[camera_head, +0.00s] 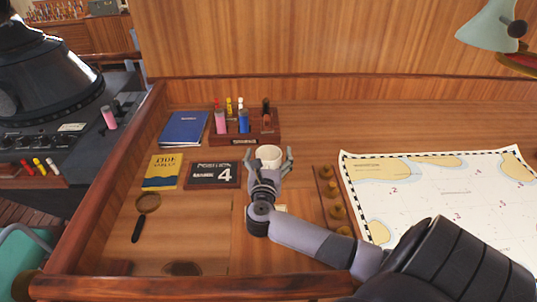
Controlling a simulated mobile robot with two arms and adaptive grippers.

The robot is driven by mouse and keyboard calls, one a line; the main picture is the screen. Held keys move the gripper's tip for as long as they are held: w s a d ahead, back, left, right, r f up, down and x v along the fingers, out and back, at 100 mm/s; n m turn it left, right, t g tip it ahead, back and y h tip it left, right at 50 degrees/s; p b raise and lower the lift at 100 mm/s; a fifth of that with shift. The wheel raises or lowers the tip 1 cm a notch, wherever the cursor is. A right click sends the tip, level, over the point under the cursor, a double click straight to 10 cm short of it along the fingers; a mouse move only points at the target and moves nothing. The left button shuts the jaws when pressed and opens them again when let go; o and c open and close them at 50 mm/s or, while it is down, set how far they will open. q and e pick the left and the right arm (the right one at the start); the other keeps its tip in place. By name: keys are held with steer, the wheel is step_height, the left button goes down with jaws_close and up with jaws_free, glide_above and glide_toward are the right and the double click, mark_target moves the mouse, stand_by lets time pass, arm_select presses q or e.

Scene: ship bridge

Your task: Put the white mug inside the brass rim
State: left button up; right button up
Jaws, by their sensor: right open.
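The white mug (269,152) stands upright on the wooden desk, just in front of the pen rack. My right gripper (269,158) is open, with one finger on each side of the mug. I cannot tell whether the fingers touch it. The gripper hides the lower part of the mug. A dark oval with a thin rim, which looks like the brass rim (182,268), lies at the front left of the desk, well apart from the mug. My left gripper is not in view.
A wooden rack with pens and markers (255,138) stands behind the mug. To the left lie a blue book (184,129), a yellow book (162,171), a calendar block (213,175) and a magnifying glass (146,205). Brass weights (337,212) and a chart (440,190) lie right.

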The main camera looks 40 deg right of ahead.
step_height(320, 180, up, 10)
stand_by(0.7)
